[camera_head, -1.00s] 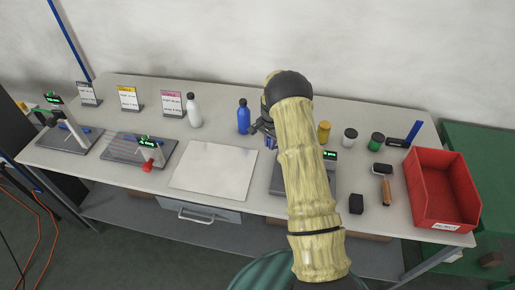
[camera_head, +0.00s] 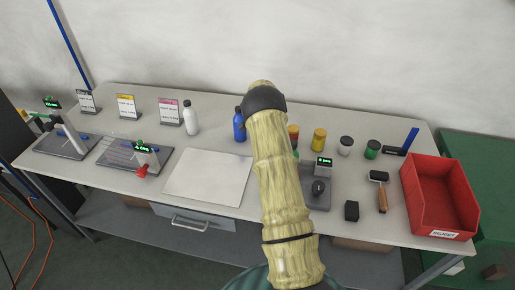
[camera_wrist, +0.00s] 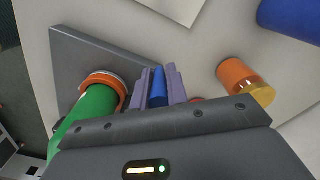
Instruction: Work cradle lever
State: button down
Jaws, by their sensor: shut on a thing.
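The right-hand labeller station shows its dark grey base plate (camera_head: 318,199) and lit display (camera_head: 323,162) in the head view, with a black knob-like part (camera_head: 319,187). In the wrist view my gripper (camera_wrist: 158,78) is shut on a narrow blue part (camera_wrist: 158,90); I cannot tell if this is the cradle lever. A green cylinder with an orange ring (camera_wrist: 98,103) stands close on the left, over a grey plate (camera_wrist: 75,62). My arm hides the gripper in the head view.
An orange and yellow jar (camera_wrist: 243,80) and the blue bottle (camera_head: 239,125) stand near the gripper. A white sheet (camera_head: 207,177) lies left. A roller (camera_head: 381,190), a black block (camera_head: 351,211) and the red reject bin (camera_head: 440,195) are right. Two more stations stand far left.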

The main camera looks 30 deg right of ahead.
jog(key=shift+f, duration=0.15)
jog(key=c, duration=1.4)
grip_release()
jog(key=shift+w+r, duration=0.1)
jog(key=shift+r, duration=0.5)
notch_tip(320, 180, up, 16)
jog(key=b, duration=0.3)
jog(key=shift+r, duration=0.15)
